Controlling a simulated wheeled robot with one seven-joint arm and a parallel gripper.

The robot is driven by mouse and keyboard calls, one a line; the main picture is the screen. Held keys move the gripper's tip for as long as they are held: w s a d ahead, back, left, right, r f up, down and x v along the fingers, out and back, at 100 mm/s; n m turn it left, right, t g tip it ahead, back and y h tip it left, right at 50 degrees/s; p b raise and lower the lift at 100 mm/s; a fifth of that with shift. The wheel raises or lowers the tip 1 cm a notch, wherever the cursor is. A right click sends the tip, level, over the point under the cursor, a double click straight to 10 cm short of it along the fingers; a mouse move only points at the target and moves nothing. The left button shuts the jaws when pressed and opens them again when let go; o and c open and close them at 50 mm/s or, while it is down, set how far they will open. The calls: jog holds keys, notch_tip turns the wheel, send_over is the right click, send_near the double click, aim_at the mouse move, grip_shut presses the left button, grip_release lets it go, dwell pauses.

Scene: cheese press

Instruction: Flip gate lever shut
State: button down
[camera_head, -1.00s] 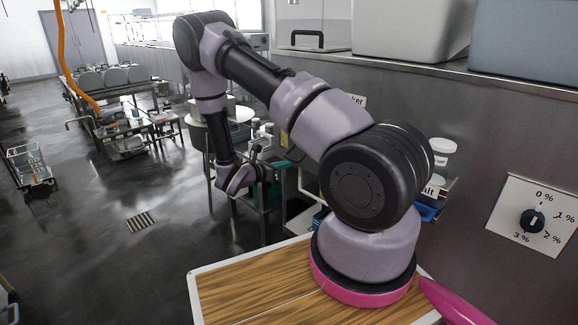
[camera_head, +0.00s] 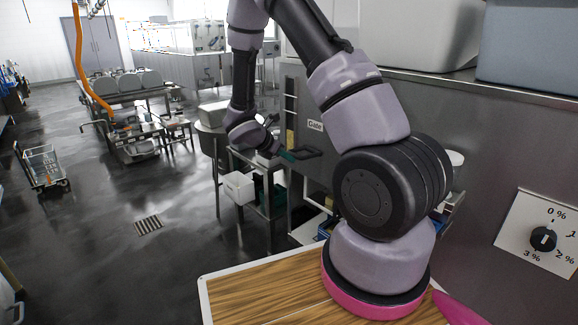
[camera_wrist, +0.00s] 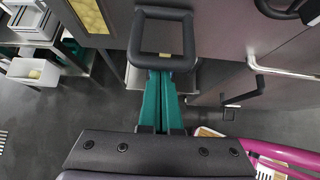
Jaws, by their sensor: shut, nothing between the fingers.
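A black square loop handle (camera_wrist: 187,40), which looks like the gate lever, stands straight beyond my gripper in the wrist view. In the head view the loop (camera_head: 308,153) sits below the "Gate" label (camera_head: 315,125) on the steel wall. My gripper (camera_wrist: 160,72) has teal fingers, shut together and empty. Their tips are at the near bar of the loop; I cannot tell whether they touch it. In the head view my gripper (camera_head: 288,156) is partly hidden by its dark body, at the left of the loop.
A white bin (camera_head: 238,187) stands on a low rack left of the wall. A black handle (camera_wrist: 243,90) and a metal bar (camera_wrist: 285,71) show at right in the wrist view. A dial plate (camera_head: 540,238) is on the wall at right.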

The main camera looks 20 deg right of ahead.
jog(key=shift+w+d+r+g+y, duration=0.1)
jog(key=shift+d+r+g+y, duration=0.1)
jog(key=shift+r+y, duration=0.3)
jog(key=shift+d+r+g+y, duration=0.1)
jog(key=shift+r+g+y, duration=0.1)
jog(key=shift+r+y, duration=0.3)
jog(key=shift+d+r, duration=0.15)
jog(key=shift+r, duration=0.55)
